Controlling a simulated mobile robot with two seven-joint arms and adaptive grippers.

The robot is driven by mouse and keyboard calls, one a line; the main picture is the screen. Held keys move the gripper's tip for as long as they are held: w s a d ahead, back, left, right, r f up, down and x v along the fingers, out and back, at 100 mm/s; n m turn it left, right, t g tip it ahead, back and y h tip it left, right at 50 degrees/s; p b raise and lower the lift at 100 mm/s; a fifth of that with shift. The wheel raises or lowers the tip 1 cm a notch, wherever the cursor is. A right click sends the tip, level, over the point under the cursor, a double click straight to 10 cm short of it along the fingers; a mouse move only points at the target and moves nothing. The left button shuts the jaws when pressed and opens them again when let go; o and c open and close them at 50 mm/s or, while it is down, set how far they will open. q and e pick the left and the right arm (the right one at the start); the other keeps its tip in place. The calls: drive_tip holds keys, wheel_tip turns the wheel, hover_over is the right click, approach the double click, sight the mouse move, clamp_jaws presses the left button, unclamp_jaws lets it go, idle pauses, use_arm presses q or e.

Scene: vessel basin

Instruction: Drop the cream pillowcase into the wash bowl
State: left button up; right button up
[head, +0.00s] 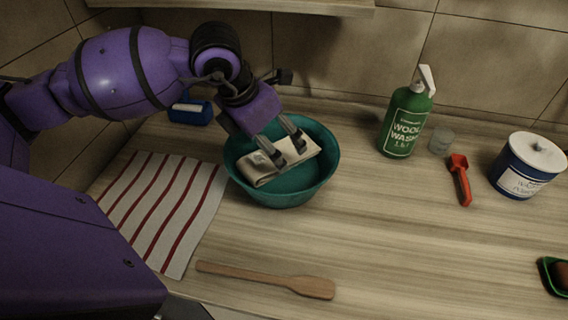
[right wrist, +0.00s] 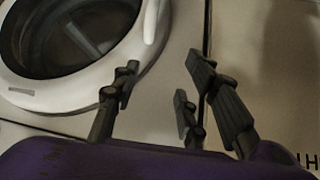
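The cream pillowcase (head: 258,171) is a folded bundle inside the teal wash bowl (head: 290,195) in the head view. My left gripper (head: 289,156) reaches down over the bowl. Its two fingers are apart, with their tips at the pillowcase and cloth showing between them and on both sides. The fingers hide part of the cloth, and its contact with the bowl's bottom is hard to see. My right gripper (right wrist: 163,66) shows in the right wrist view, with fingers apart and nothing between them.
A striped towel (head: 165,205) lies left of the bowl and a wooden paddle (head: 268,279) in front. A blue object (head: 190,111) stands behind. The green bottle (head: 406,122), glass (head: 441,141), red scoop (head: 460,180) and blue tub (head: 524,167) stand right. A washing machine door (right wrist: 150,25) faces the right wrist.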

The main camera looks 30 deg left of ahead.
use_arm(q)
drive_tip(key=shift+f, duration=0.1)
drive_tip(key=v, duration=1.2)
idle(0.4)
